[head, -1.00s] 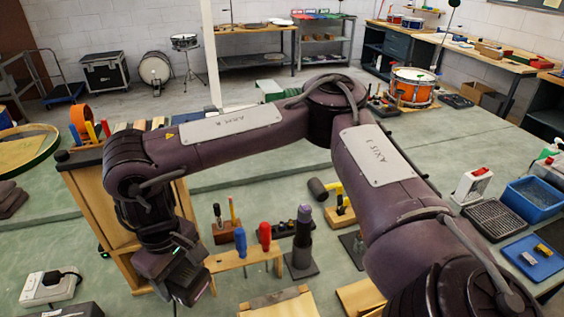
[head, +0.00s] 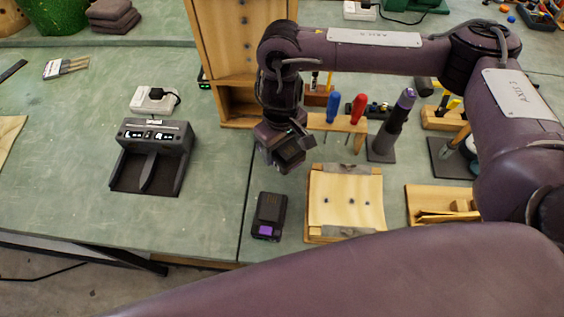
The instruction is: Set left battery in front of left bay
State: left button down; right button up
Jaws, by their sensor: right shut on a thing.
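A dark charger (head: 158,137) stands on the bench at the left, with a left bay (head: 131,171) and a right bay (head: 165,175) open toward me; both look empty. A black battery with a purple patch (head: 269,216) lies on the bench to the right of the charger. My right gripper (head: 287,148) is right of the charger, above and beyond the purple-patched battery. It is shut on a dark block (head: 293,156) that looks like a battery, though its fingers partly hide it. My left gripper is not in view.
A wooden cabinet (head: 237,60) stands behind my right gripper. A screwdriver rack (head: 340,124) and a curved wooden piece (head: 345,200) are to the right. A white power socket (head: 150,100) is behind the charger. The bench between charger and purple-patched battery is clear.

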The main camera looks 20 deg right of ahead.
notch_tip(320, 180, down, 4)
jog(key=shift+f+b, duration=0.1)
jog(key=shift+b, duration=0.3)
notch_tip(320, 180, down, 3)
jog(key=shift+s+a+b, duration=0.1)
jog(key=shift+b, duration=0.45)
jog(key=shift+f, duration=0.4)
jog(key=shift+f, duration=0.15)
jog(key=o, duration=1.3)
